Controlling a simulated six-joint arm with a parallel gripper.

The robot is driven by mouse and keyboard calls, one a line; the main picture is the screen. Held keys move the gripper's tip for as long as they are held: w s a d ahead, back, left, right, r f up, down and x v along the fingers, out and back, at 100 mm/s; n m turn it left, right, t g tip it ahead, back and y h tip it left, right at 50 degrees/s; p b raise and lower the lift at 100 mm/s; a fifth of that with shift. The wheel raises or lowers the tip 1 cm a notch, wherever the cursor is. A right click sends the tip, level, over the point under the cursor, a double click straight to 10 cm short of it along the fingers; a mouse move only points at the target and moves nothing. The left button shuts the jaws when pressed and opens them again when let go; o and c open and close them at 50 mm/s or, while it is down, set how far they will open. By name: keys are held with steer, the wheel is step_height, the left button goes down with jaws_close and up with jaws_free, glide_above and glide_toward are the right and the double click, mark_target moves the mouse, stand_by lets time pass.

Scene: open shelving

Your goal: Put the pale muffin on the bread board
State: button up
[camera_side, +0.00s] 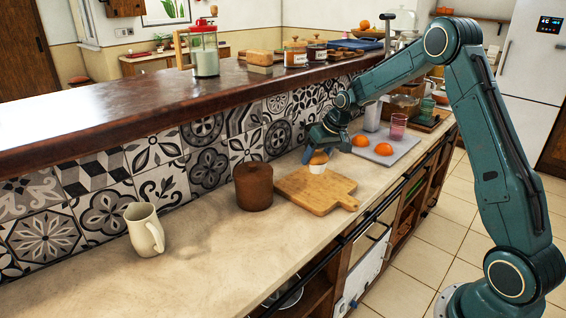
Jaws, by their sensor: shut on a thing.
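The pale muffin (318,161), with a tan top and a white wrapper, is at the far end of the wooden bread board (313,199). My gripper (317,152) is shut on the muffin from above. The muffin's base appears close to the board's far edge; I cannot tell whether it touches the wood. The rest of the board is bare, and its handle points to the right. My fingers are small in this view and partly hide the muffin's top.
A brown lidded pot (254,187) stands just left of the board. A cream jug (145,230) is farther left. A grey tray (396,143) with orange halves (384,149) and a pink glass (398,126) lies behind right. The tiled wall and raised ledge (150,108) bound the counter.

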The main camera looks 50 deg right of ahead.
mark_target(316, 169)
steer(key=shift+f, duration=0.25)
steer(key=shift+f, duration=2.05)
steer(key=shift+f, duration=0.2)
steer(key=o, duration=1)
steer(key=shift+r, duration=0.1)
steer(key=v, duration=1.2)
steer(key=shift+r, duration=0.15)
